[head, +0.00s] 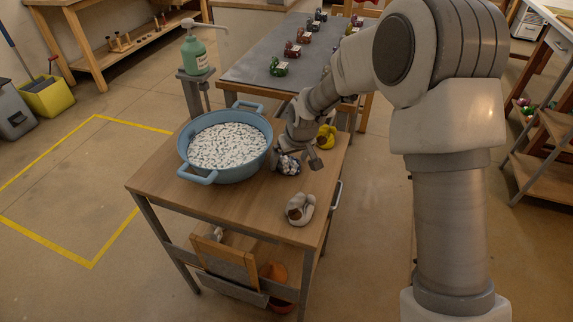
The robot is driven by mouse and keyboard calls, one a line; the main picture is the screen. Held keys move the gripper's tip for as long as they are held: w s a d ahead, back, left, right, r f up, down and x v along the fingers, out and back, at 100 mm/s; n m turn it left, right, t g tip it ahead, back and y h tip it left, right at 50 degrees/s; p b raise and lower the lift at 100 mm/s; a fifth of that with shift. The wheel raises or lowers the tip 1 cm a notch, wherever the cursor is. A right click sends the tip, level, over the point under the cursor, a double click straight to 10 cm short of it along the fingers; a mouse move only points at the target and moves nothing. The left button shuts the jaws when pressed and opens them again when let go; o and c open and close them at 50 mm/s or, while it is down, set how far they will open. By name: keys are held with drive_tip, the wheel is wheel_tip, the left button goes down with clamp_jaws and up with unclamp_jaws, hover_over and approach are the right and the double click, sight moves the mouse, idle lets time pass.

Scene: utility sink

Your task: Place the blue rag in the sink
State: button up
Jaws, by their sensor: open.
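A blue round tub (185,158) with two handles stands on the wooden cart; it is the only basin-like thing I see and is full of small white pieces. My gripper (299,158) is just right of the tub, pointing down, with its fingers apart. A small crumpled bluish-white bundle (288,166) lies on the cart at the fingers, partly hidden by them. It may be the blue rag; I cannot tell whether the fingers touch it.
A yellow bundle (326,137) lies behind my gripper and a beige one (300,209) in front, both on the wooden cart (230,212). A green pump bottle (195,55) stands behind the tub. A grey table (270,50) holds several small coloured items.

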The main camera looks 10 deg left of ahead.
drive_tip(key=c, duration=1.3)
drive_tip(key=shift+r, duration=0.1)
